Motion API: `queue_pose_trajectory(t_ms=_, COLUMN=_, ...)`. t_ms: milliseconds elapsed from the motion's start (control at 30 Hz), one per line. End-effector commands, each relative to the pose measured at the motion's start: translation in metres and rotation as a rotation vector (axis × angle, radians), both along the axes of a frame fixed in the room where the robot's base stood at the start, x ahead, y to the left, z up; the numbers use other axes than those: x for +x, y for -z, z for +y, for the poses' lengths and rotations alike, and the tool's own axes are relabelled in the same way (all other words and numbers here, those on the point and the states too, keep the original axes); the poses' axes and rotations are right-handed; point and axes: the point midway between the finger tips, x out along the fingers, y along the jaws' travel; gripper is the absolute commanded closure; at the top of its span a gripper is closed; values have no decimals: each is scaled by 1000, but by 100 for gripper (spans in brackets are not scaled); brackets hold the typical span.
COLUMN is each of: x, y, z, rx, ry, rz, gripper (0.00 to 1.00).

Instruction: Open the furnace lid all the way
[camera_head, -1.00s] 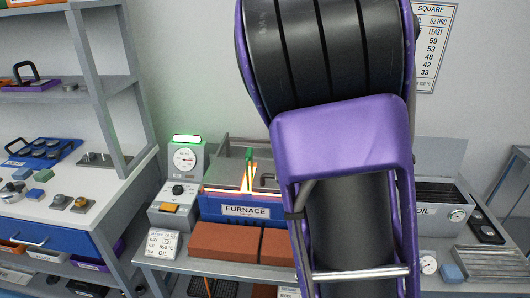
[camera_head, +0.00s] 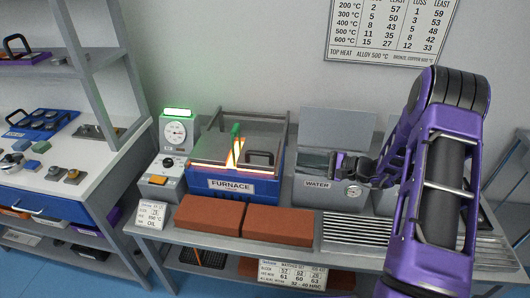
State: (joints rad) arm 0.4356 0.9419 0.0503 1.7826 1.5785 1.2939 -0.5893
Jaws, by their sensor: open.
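The blue furnace (camera_head: 205,183), labelled FURNACE, stands on the bench left of centre. Its grey, see-through-looking lid (camera_head: 212,146) lies over the top, with a dark loop handle (camera_head: 262,154) at its right front. An orange glow and a green upright piece show at the middle of the furnace; I cannot tell whether they are under or through the lid. The lid looks down, though its exact angle is hard to judge. My gripper (camera_head: 337,163) is open and apart from the handle, to its right, in front of the water tank.
The water tank (camera_head: 313,190), its grey panel raised behind, stands right of the furnace. Two red-brown bricks (camera_head: 209,215) lie in front of the furnace. A controller with a dial (camera_head: 176,132) stands at its left. A slotted metal rack (camera_head: 355,231) lies at right front.

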Motion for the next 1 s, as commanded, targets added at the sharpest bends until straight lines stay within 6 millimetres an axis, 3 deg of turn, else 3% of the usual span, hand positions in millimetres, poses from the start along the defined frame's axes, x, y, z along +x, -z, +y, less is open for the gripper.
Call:
queue_pose_trajectory(t_ms=600, x=62, y=27, z=110, rx=-6, ry=-6, rz=0, gripper=48)
queue_pose_trajectory(t_ms=800, x=75, y=33, z=131, rx=-5, ry=-4, rz=1, gripper=48)
queue_pose_trajectory(t_ms=1000, x=78, y=35, z=137, rx=-5, ry=-2, rz=2, gripper=48)
